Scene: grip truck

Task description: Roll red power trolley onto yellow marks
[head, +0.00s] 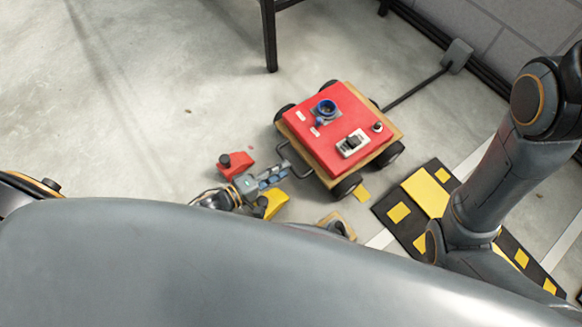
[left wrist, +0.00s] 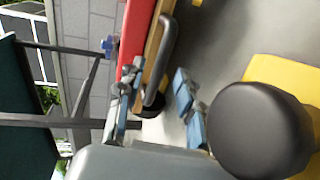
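The red power trolley (head: 333,117) stands on its black wheels in the middle of the head view, with a blue socket and a switch on top. A dark loop handle (head: 296,166) sticks out at its lower left side. My left gripper (head: 272,175) is at this handle. In the left wrist view its two blue-padded fingers (left wrist: 155,103) are apart, with the handle (left wrist: 159,60) reaching between them; I cannot tell whether they touch it. Yellow marks (head: 398,212) lie on a black strip to the trolley's lower right. My right arm shows at the right; its gripper is out of sight.
A red block (head: 237,163) and a yellow block (head: 274,204), each with a black knob, flank my left gripper. A dark bar runs from the trolley to a grey plate (head: 457,56) near the wall. Dark furniture legs (head: 269,35) stand behind. Floor at left is clear.

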